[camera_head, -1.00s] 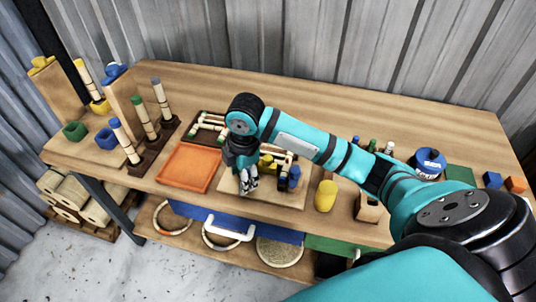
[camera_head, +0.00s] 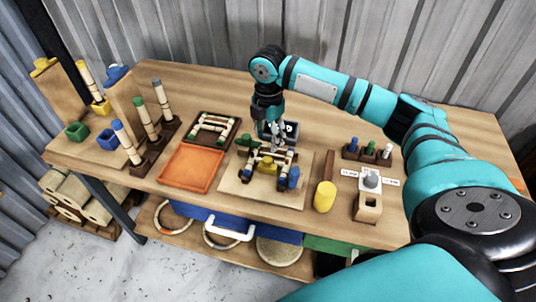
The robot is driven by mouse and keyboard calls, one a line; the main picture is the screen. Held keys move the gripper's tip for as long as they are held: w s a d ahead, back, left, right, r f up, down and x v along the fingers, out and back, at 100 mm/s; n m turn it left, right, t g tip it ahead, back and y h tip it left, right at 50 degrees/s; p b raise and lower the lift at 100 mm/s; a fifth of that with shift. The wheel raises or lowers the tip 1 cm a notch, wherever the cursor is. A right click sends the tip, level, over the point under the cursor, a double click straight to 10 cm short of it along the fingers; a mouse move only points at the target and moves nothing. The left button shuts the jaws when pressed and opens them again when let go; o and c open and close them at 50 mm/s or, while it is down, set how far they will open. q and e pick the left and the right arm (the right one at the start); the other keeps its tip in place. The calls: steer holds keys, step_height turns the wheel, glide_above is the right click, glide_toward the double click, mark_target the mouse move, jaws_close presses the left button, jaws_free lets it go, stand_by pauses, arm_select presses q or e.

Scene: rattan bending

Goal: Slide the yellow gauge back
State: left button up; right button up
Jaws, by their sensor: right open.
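A yellow piece (camera_head: 267,162), which looks like the yellow gauge, sits on the bending jig in the middle of the bench. The jig stands on a pale wooden board (camera_head: 234,187) with rattan rods across it and a blue piece (camera_head: 293,178) at its right. My right gripper (camera_head: 277,142) is open, pointing down at the back of the jig, just behind the yellow piece. I cannot tell whether its fingertips touch the jig. My left gripper is not in view.
An orange tray (camera_head: 190,168) lies left of the board. Upright rod stands fill the left end.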

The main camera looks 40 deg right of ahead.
mark_target(268, 158)
step_height(268, 158, down, 9)
steer(key=shift+f+p, duration=0.1)
steer(key=shift+p, duration=0.55)
jaws_close()
